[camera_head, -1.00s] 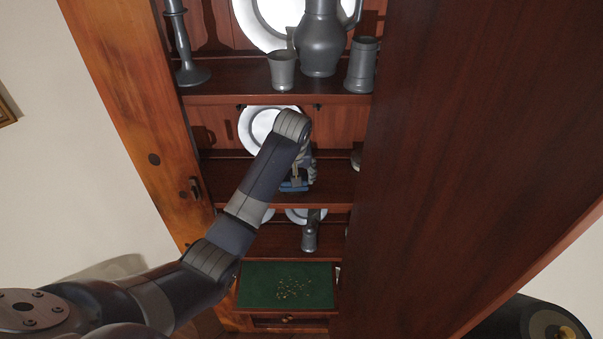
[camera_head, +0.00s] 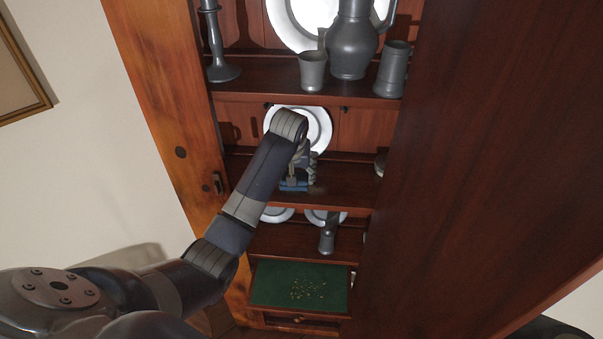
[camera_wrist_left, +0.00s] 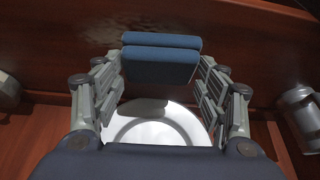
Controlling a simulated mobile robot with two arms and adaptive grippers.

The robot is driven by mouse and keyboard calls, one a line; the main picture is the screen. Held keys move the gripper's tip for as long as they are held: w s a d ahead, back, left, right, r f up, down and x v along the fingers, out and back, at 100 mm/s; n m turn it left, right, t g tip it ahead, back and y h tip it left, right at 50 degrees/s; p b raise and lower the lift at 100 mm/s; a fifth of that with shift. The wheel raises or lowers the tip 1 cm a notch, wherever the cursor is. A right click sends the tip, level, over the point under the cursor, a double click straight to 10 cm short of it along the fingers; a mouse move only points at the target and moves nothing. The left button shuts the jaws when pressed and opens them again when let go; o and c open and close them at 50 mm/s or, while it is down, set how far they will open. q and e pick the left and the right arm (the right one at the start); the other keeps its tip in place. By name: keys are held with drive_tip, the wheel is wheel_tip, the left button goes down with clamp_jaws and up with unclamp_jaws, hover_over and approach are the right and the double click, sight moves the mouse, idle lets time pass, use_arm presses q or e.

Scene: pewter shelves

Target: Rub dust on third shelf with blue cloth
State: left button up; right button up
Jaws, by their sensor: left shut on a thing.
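My left gripper (camera_head: 297,184) is shut on a folded blue cloth (camera_head: 291,187). It holds the cloth at the middle shelf (camera_head: 345,185), below the shelf with the jug. In the left wrist view the cloth (camera_wrist_left: 160,62) lies flat between the fingertips of the gripper (camera_wrist_left: 160,75). I cannot tell whether the cloth presses on the shelf board. Dust is not clearly visible on this shelf. My right gripper is not in view.
A white plate (camera_head: 315,125) stands behind my gripper. A jug (camera_head: 352,45), cup (camera_head: 313,70), tankard (camera_head: 392,70) and candlestick (camera_head: 216,45) stand above. A vessel (camera_head: 328,235) stands below, over a green surface (camera_head: 270,285) with small specks. A large wooden panel (camera_head: 490,150) bounds the right.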

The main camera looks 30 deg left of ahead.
use_arm(q)
drive_tip(key=shift+s+a, duration=0.35)
drive_tip(key=shift+a, duration=0.4)
drive_tip(key=shift+s+a, duration=0.35)
drive_tip(key=shift+a, duration=0.45)
drive_tip(key=shift+s+a, duration=0.35)
drive_tip(key=shift+a, duration=0.4)
